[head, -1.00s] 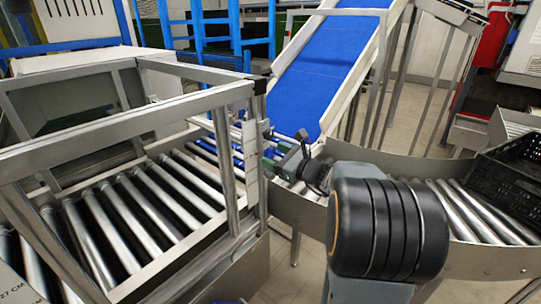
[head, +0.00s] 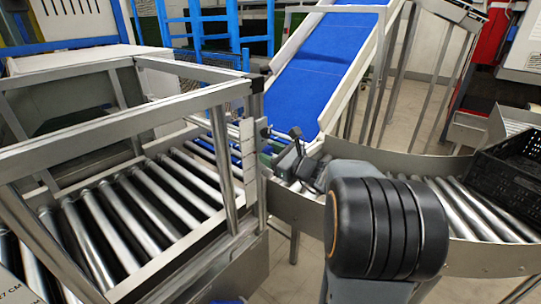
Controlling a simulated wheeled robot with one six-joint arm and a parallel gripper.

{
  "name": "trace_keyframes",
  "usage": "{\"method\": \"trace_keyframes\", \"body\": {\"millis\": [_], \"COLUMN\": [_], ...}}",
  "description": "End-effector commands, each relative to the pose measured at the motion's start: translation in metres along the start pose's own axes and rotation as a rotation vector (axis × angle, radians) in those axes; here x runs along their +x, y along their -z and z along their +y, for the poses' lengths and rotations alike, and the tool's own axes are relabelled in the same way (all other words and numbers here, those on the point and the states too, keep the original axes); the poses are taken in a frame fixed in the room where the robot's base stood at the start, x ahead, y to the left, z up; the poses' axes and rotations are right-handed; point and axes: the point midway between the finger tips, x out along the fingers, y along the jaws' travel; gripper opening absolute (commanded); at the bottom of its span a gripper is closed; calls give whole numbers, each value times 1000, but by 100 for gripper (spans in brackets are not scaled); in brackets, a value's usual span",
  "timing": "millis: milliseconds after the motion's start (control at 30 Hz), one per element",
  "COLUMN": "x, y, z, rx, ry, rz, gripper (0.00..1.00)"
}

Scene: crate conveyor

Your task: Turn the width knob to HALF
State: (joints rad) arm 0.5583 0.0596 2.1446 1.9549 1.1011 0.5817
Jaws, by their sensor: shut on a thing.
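My gripper (head: 273,148) is at the right side of the steel frame's corner post, small and partly hidden behind my own wrist. It is shut on the width knob, which is too small and covered to make out, so its pointer and setting cannot be read. A pale label panel (head: 248,150) is on the post, just left of my gripper; its print is not legible.
The steel frame (head: 130,121) stands over a roller bed (head: 137,208) at left. A blue belt (head: 325,75) slopes up behind my gripper. A curved roller conveyor (head: 285,205) runs right to a black crate (head: 510,165).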

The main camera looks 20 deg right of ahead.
Motion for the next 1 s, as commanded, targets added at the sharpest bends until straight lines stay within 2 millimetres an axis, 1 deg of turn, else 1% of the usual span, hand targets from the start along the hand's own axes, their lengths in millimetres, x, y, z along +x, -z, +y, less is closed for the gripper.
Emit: {"method": "trace_keyframes", "body": {"millis": [167, 367, 567, 1000], "x": [-2, -4, -5, -5], "y": [6, 12, 17, 18], "z": [-2, -3, -3, -3], "rx": [-22, -123, -294, -714], "ry": [-23, -20, -16, -14], "rz": [-3, -3, -2, -1], "gripper": [19, 19, 19, 19]}}
